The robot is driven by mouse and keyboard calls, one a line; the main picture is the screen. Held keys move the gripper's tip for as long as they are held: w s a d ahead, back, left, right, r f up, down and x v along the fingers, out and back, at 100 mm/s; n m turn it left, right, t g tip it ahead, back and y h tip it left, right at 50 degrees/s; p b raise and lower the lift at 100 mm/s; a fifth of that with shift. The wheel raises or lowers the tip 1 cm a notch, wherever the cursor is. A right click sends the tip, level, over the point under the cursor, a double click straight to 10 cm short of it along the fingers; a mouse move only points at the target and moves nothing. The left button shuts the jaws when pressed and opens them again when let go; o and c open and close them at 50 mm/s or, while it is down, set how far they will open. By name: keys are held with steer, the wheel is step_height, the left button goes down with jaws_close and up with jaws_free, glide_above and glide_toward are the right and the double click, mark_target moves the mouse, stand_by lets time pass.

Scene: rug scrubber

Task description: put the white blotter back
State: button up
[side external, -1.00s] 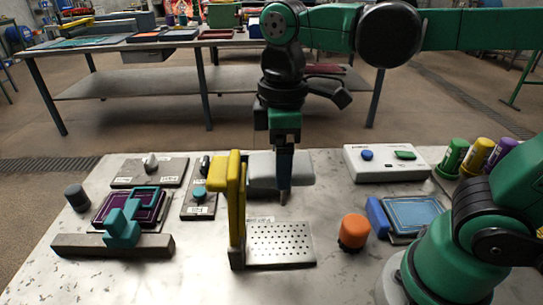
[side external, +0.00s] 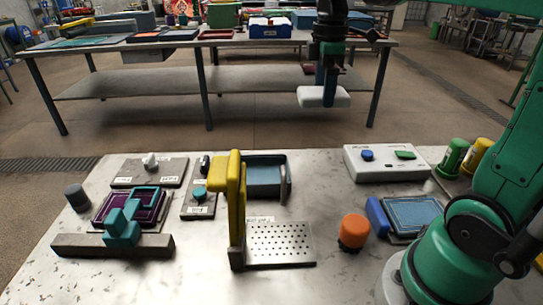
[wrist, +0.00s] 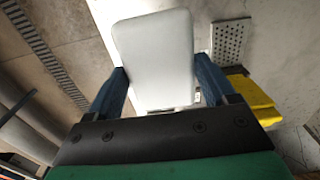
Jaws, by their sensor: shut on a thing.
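The white blotter (side external: 312,97), a pale rounded slab, is held up in the air in the side view, with the far bench behind it. My gripper (side external: 329,84) is shut on it, one finger on each side. In the wrist view the blotter (wrist: 155,50) lies between the two blue fingers of my gripper (wrist: 160,84). A dark blue open tray (side external: 263,176) stands on the marble table, partly hidden by a yellow upright; its inside shows no blotter.
The yellow upright (side external: 237,205) stands beside a perforated metal plate (side external: 281,244). An orange knob (side external: 353,232), a blue pad (side external: 412,214) and a white button box (side external: 387,164) are to the right. A teal stamp rig (side external: 125,222) is at left.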

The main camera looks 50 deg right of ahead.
steer(key=d+f, duration=0.1)
steer(key=d, duration=0.2)
steer(key=shift+s+f, duration=0.15)
steer(key=shift+f, duration=0.25)
glide_above(321, 180)
step_height(321, 180, down, 14)
steer(key=shift+f, duration=2.25)
steer(key=shift+f, duration=0.1)
steer(key=o, duration=1.2)
steer(key=shift+o, duration=0.2)
